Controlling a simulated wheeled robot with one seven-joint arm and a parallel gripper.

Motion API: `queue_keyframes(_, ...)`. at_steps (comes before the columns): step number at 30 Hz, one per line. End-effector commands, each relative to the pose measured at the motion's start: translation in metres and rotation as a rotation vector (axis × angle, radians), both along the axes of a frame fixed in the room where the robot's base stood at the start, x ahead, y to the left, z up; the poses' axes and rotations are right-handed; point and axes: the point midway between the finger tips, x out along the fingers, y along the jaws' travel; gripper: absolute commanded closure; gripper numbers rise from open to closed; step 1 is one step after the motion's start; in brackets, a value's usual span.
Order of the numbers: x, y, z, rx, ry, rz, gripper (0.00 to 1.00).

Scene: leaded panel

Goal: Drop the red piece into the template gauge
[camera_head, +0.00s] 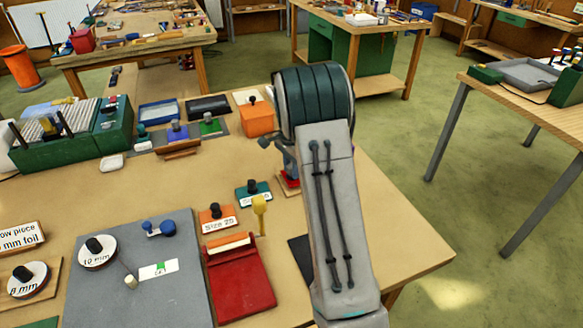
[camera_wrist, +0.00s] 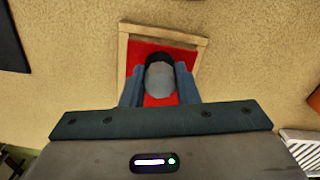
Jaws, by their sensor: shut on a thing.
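The red piece (camera_wrist: 134,58) shows as a flat red area below my gripper in the wrist view. My gripper (camera_wrist: 160,82) is shut on its dark, grey-topped knob (camera_wrist: 159,72), one blue-grey finger on each side. The template gauge (camera_wrist: 165,32) is a light wooden frame around the red area. Red shows inside the frame's top and left edges; I cannot tell whether the piece lies down in it or is just above. In the head view my arm hides most of this, and a bit of red (camera_head: 290,179) shows at its left.
An orange block (camera_head: 257,119) stands behind my gripper. Teal (camera_head: 254,193) and orange (camera_head: 217,218) knobbed blocks, a yellow-topped tool (camera_head: 260,208) and a red tray (camera_head: 240,283) lie left of my arm. The table's right edge is close; bare tabletop lies right of my arm.

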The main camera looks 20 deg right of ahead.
Motion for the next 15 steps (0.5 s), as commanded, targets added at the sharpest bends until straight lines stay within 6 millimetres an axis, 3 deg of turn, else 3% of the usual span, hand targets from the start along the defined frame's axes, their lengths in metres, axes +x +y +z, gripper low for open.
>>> queue_keyframes(15, 0.0, 0.0, -0.012, 0.0, 0.0, 0.0, 0.92)
